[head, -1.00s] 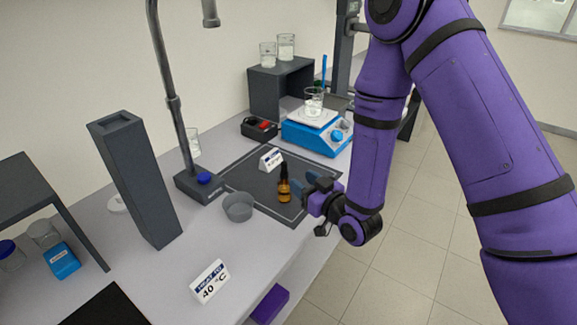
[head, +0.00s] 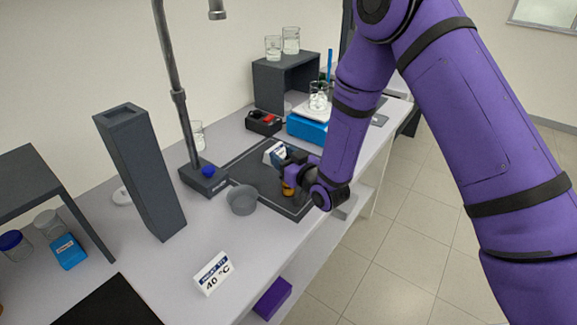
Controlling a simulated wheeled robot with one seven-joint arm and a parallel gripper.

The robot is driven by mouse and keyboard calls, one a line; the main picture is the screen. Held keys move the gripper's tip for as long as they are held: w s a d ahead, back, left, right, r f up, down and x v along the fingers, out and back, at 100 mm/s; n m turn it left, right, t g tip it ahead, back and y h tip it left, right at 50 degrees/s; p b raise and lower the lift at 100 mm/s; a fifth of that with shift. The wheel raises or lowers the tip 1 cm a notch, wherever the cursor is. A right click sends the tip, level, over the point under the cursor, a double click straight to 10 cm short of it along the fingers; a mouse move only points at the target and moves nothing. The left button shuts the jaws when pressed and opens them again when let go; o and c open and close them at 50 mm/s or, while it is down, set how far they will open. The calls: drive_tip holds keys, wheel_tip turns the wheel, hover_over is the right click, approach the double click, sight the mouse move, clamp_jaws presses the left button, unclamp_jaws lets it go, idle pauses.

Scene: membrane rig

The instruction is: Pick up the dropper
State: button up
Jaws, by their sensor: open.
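The dropper is an amber bottle (head: 288,189) with a dark top, upright on the dark mat (head: 240,160) in the head view. Only its lower amber part shows; my gripper hides the upper part. My purple gripper (head: 280,160) is at the dropper from the right, with its dark fingers by the bottle's top. The gripper is open. Whether the fingers straddle the dropper or sit in front of it cannot be told.
A small white sign (head: 273,152) is behind the fingers. A blue stirrer (head: 308,130) with a beaker stands farther back. A lamp-like stand (head: 203,178) and a tall grey column (head: 145,175) are left.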

drive_tip(key=c, duration=0.6)
drive_tip(key=shift+c, duration=0.2)
wheel_tip(320, 180, up, 10)
idle(0.8)
drive_tip(key=shift+w, duration=0.1)
